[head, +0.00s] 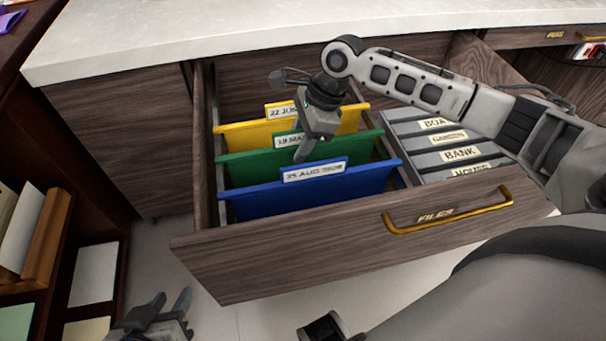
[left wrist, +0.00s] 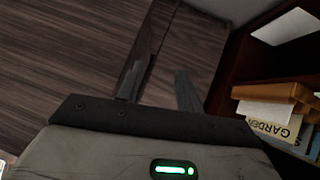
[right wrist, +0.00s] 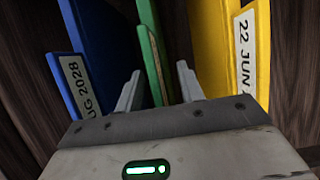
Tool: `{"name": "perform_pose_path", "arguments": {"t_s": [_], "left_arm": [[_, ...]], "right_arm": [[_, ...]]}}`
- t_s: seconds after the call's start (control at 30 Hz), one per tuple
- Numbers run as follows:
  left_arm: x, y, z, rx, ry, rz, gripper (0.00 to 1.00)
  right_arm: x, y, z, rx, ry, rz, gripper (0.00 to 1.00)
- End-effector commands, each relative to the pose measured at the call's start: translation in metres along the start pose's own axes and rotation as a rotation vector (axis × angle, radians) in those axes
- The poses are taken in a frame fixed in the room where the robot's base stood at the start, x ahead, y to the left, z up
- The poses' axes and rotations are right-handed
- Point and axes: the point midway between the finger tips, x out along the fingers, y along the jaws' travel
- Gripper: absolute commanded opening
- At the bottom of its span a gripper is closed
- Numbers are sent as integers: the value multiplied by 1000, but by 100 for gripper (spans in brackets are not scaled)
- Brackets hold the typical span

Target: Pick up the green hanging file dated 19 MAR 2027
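The green hanging file (head: 250,165) hangs in the open drawer between a yellow file (head: 240,136) and a blue file (head: 290,198). Its label reads "19 MA"; my right gripper (head: 306,146) hides the rest. The right gripper is over the green file, pointing down. In the right wrist view its fingers (right wrist: 158,88) are apart, with the green file's edge (right wrist: 150,50) showing between them; I cannot tell whether they touch it. My left gripper (head: 168,308) is low, in front of the drawer's left side. Its fingers (left wrist: 158,85) are apart and empty.
The drawer front (head: 330,235) has a brass handle (head: 450,214) marked FILES. Grey folders labelled BANK (head: 440,155) and others fill the drawer's right part. The white desktop (head: 250,30) overhangs behind. A dark shelf with papers (head: 95,275) stands at the left.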

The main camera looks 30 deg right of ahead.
Motion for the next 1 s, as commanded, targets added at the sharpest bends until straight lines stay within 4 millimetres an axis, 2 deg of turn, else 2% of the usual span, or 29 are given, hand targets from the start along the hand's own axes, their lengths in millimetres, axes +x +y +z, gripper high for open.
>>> {"name": "perform_pose_path", "arguments": {"t_s": [0.03,0.07,0.17,0.2,0.67,0.87,1.0], "left_arm": [[0,0,-1,0,2,0,36],[-1,0,-1,0,3,0,36],[-1,0,-2,1,5,0,36],[-1,0,-3,1,6,-1,36],[-4,-1,-5,0,10,-5,36],[-14,-1,-17,5,32,-14,36],[-26,-1,-30,11,65,-30,36]], "right_arm": [[-1,0,0,0,0,0,38],[-1,0,0,0,0,0,33],[-1,0,0,0,0,0,5],[-1,0,0,0,0,0,0],[-7,0,3,-1,-1,-1,0],[-30,-1,13,-3,-2,-3,0],[-55,-1,23,-3,-2,-3,0]]}}
